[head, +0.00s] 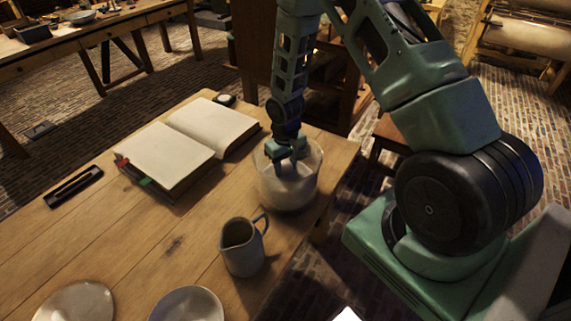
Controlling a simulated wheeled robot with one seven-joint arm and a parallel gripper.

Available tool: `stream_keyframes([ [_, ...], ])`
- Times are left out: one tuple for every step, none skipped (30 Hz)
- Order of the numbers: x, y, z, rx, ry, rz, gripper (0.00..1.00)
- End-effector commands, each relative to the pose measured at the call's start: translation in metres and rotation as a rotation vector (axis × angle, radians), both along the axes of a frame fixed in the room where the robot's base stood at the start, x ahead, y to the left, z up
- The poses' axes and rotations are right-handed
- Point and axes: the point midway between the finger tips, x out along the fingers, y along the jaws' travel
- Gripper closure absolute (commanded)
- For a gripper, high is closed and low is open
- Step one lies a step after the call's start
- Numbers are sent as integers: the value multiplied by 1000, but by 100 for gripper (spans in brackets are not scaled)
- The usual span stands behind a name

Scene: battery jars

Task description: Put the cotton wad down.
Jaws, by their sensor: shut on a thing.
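My gripper (288,157) points down into the mouth of a clear glass jar (287,198) near the right edge of the wooden table. Its fingers are shut on a pale thing inside the jar, which looks like the cotton wad (290,170). The glass and the fingers partly hide the wad. I cannot tell whether the wad touches the jar's wall or whatever lies below it.
A grey jug (243,247) stands just in front of the jar. Two pale dishes (187,304) (75,303) sit at the front. The middle of the table (150,235) is bare.

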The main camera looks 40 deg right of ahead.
Motion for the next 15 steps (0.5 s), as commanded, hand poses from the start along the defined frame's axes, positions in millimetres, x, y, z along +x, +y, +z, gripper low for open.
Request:
stream_keyframes([
  [0,0,0,0,-1,0,83],
  [0,0,0,0,-1,0,83],
  [0,0,0,0,-1,0,83],
  [0,0,0,0,-1,0,83],
  [0,0,0,0,-1,0,83],
  [0,0,0,0,0,0,83],
  [0,0,-1,0,0,0,83],
  [0,0,-3,0,0,0,83],
  [0,0,-4,0,0,0,83],
  [0,0,-3,0,-1,0,56],
  [0,0,-3,0,0,0,47],
  [0,0,-3,0,0,0,40],
  [0,0,-2,0,0,0,40],
  [0,0,-2,0,0,0,40],
  [0,0,-2,0,0,0,40],
])
